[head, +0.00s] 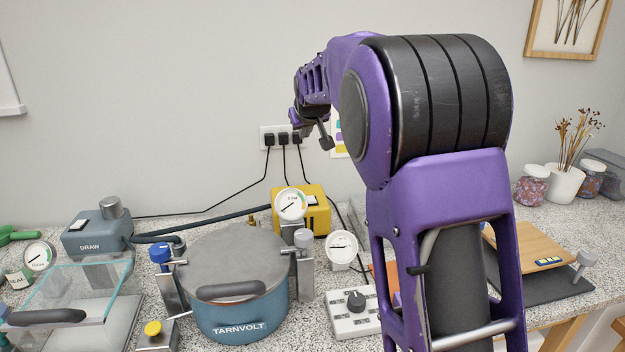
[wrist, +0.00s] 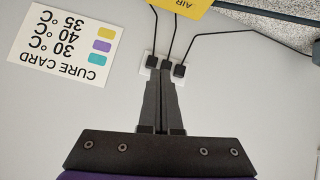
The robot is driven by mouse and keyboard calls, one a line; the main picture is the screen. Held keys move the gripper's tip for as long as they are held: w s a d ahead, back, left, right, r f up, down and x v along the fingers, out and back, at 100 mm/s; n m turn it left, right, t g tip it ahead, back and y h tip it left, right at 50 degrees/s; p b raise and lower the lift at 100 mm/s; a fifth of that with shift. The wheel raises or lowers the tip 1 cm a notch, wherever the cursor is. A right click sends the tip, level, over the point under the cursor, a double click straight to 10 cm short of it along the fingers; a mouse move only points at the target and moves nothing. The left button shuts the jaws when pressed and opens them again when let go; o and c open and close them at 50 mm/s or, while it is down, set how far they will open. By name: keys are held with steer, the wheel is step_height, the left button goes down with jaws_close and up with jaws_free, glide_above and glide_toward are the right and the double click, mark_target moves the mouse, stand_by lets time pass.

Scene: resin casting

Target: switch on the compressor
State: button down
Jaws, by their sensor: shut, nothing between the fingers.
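The compressor (head: 318,218) is a yellow box on the counter by the wall, behind the blue pot. A pale switch (head: 312,200) shows on its top, and a round gauge stands in front of its left part. In the wrist view only a yellow corner marked AIR (wrist: 181,4) shows at the top edge, upside down. My gripper (head: 326,144) is raised near the wall above the compressor, apart from it. In the wrist view its dark fingers (wrist: 166,72) are together and empty, in front of the wall outlet. The switch's position is too small to tell.
A blue TARNVOLT pot (head: 240,318) with a grey lid stands in front of the compressor. A grey DRAW pump (head: 92,240) is at left. Black cords run from the wall outlet (head: 268,130). A cure card (wrist: 62,45) hangs on the wall. A white knob box (head: 353,318) sits in front.

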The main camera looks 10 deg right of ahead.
step_height(320, 180, down, 8)
steer(key=s+d+m+g, duration=0.1)
steer(key=d+m+g, duration=0.1)
steer(key=shift+s+d+g, duration=0.25)
steer(key=shift+d+g, duration=0.05)
steer(key=shift+d, duration=0.05)
steer(key=shift+w+f, duration=0.1)
glide_above(311, 199)
steer(key=s, duration=0.2)
step_height(311, 199, down, 8)
steer(key=shift+w+f+p, duration=0.1)
steer(key=shift+w+p, duration=0.05)
steer(key=shift+p, duration=0.2)
steer(key=shift+s+f, duration=0.25)
steer(key=shift+f, duration=1.5)
steer(key=shift+s, duration=0.1)
